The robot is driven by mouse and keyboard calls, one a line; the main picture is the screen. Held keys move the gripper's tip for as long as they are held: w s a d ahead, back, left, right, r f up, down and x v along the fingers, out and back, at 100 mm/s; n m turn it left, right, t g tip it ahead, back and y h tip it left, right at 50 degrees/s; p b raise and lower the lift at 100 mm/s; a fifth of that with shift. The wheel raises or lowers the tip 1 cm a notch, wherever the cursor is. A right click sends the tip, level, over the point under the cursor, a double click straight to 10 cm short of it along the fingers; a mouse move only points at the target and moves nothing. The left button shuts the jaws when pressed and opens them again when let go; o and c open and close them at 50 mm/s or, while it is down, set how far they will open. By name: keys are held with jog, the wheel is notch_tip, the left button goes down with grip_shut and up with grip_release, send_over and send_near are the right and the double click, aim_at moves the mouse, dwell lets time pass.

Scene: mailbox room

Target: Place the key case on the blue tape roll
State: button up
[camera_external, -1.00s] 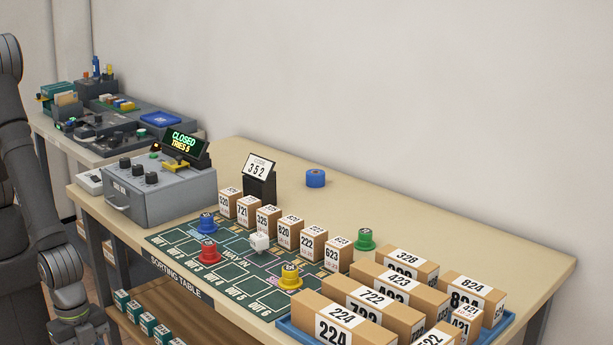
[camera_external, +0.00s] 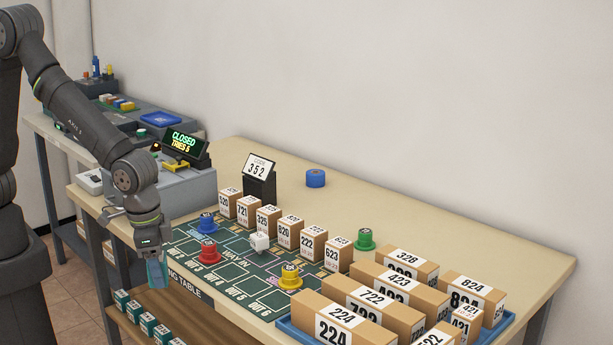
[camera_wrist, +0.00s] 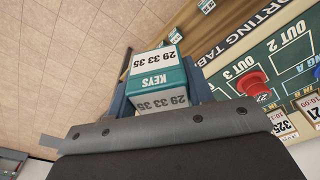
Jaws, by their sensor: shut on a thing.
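The key case (camera_wrist: 160,80) is a small teal and white box marked "KEYS" and "29 33 35". It sits between the fingers of my gripper (camera_wrist: 165,90) in the wrist view. In the external view my gripper (camera_external: 156,270) points down at the table's front left edge, shut on the key case, whose teal side shows only partly. The blue tape roll (camera_external: 315,178) lies on the far part of the table, right of the "352" code sign, with nothing on it. My gripper is well to the left of it and nearer the camera.
The sorting mat (camera_external: 235,270) holds red, blue and yellow round pieces and a white die. A row of numbered boxes (camera_external: 290,230) and the code sign (camera_external: 260,178) stand between my gripper and the roll. Larger parcels fill the blue tray (camera_external: 290,328). The table's back right is clear.

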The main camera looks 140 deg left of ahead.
jog(key=s+a+r+n, duration=0.7)
jog(key=a, duration=0.4)
jog(key=shift+g, duration=0.4)
jog(key=s+a+f, duration=0.1)
jog(key=a+f, duration=0.1)
jog(key=a, duration=0.1)
jog(key=s+a+f, duration=0.1)
jog(key=a+f, duration=0.1)
jog(key=a, duration=0.2)
jog(key=s+a+f, duration=0.2)
jog(key=a, duration=0.1)
jog(key=shift+a, duration=0.25)
jog(key=shift+a+f, duration=0.3)
jog(key=shift+f, duration=1.85)
jog(key=shift+f, duration=0.2)
jog(key=o, duration=1)
jog(key=shift+r, duration=0.1)
jog(key=shift+o, duration=0.5)
notch_tip(320, 180, up, 12)
jog(key=d, duration=0.1)
jog(key=shift+d, duration=0.3)
